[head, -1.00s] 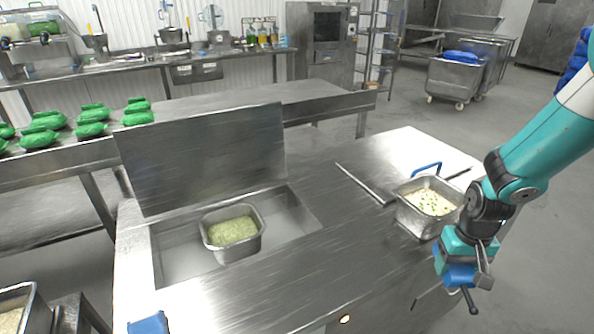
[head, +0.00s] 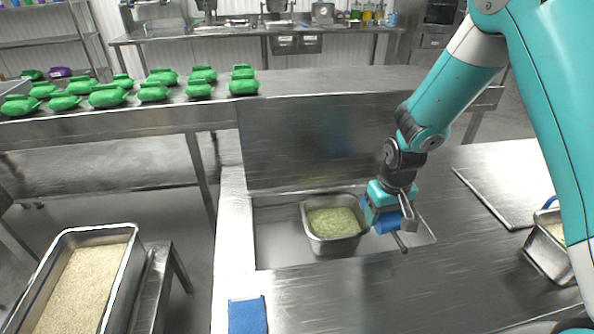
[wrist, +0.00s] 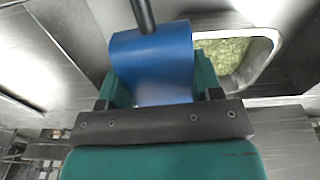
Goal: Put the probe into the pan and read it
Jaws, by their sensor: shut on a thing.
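My gripper (head: 388,205) is shut on the probe, which has a blue handle (wrist: 152,60) and a thin dark rod (head: 401,243). It holds the probe above the right part of the sunken well. A metal pan (head: 334,244) with green-flecked food stands in the well, to the left of the gripper. The pan also shows in the wrist view (wrist: 262,62), beyond the probe handle on the right. The rod appears outside the pan, to its right. No readout shows on the probe.
A raised metal lid (head: 310,140) stands behind the well. A second pan (head: 545,252) is at the right on the counter, partly behind my arm. A large pan of grain (head: 130,262) stands at lower left.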

